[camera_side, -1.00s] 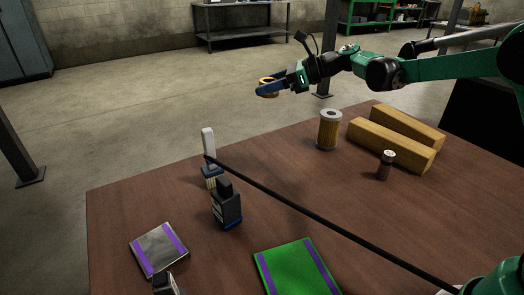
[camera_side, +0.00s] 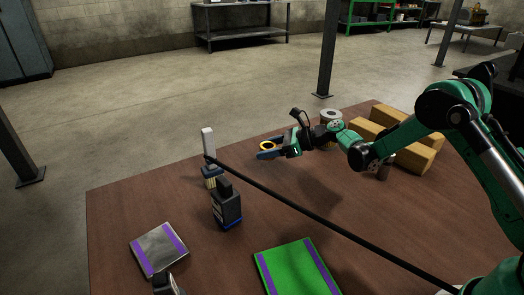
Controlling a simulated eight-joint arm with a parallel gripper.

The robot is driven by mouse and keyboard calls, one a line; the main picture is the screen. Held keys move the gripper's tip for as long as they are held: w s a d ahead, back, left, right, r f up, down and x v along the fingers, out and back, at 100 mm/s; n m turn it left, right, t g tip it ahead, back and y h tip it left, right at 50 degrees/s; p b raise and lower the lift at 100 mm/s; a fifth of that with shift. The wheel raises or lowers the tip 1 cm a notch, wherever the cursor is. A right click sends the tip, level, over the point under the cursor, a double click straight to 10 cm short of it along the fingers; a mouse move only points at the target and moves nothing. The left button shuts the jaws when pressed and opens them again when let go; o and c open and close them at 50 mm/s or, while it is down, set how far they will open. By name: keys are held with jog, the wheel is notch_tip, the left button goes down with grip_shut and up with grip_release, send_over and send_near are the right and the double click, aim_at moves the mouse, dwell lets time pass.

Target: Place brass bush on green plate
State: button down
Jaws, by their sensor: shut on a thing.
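The brass bush (camera_side: 267,146) is a small yellow-gold ring held between the blue fingers of my gripper (camera_side: 268,151). My gripper is shut on it and holds it above the far part of the brown table, behind the brush and the dark bottle. The green plate (camera_side: 297,266), with purple stripes along two sides, lies flat at the near edge of the picture, partly cut off. It is bare where it shows. The bush is well apart from the plate.
A grey plate with purple stripes (camera_side: 159,248) lies at the near left. A dark bottle (camera_side: 227,206) and an upright brush (camera_side: 209,158) stand between. A black bar (camera_side: 310,217) crosses the view. Wooden blocks (camera_side: 408,145) and a partly hidden filter (camera_side: 331,114) are at the far right.

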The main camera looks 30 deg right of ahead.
aim_at(268, 168)
jog(key=shift+f, duration=1.75)
jog(key=shift+f, duration=0.15)
jog(key=shift+c, duration=1.1)
grip_release()
